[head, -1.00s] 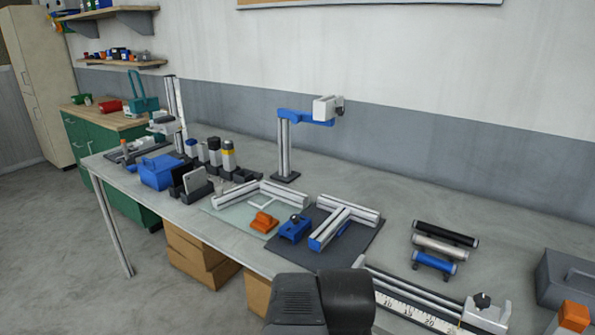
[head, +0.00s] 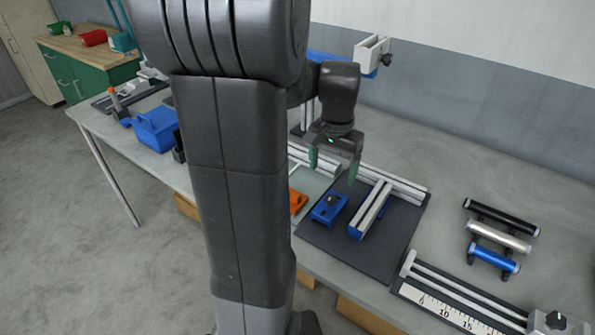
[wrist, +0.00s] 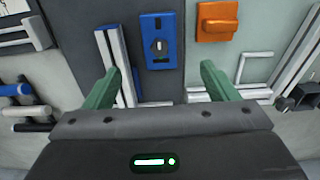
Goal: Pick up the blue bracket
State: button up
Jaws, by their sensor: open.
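The blue bracket (head: 328,208) lies on the dark mat (head: 318,240) in the head view, with a dark knob on top. In the wrist view the blue bracket (wrist: 158,42) shows beyond my fingertips, near the top middle, with the knob at its centre. My gripper (head: 334,170) hangs above the back part of the mat, its green fingers pointing down. In the wrist view my gripper (wrist: 158,80) is open and empty, apart from the bracket. The orange bracket (head: 298,201) lies left of the blue one, partly hidden by my arm; it also shows in the wrist view (wrist: 216,20).
Aluminium profiles (head: 371,208) lie on the mat just right of the blue bracket. A rack of short bars (head: 496,236) and a ruled rail (head: 465,310) stand to the right. Bare tabletop lies right of the mat.

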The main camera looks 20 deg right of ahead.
aim_at(331, 197)
notch_tip(331, 197, down, 9)
jog(key=shift+d+f, duration=0.15)
jog(key=shift+w+d+f, duration=0.1)
jog(key=shift+w+f, duration=0.05)
jog(key=shift+f, duration=2.05)
jog(key=c, duration=1.3)
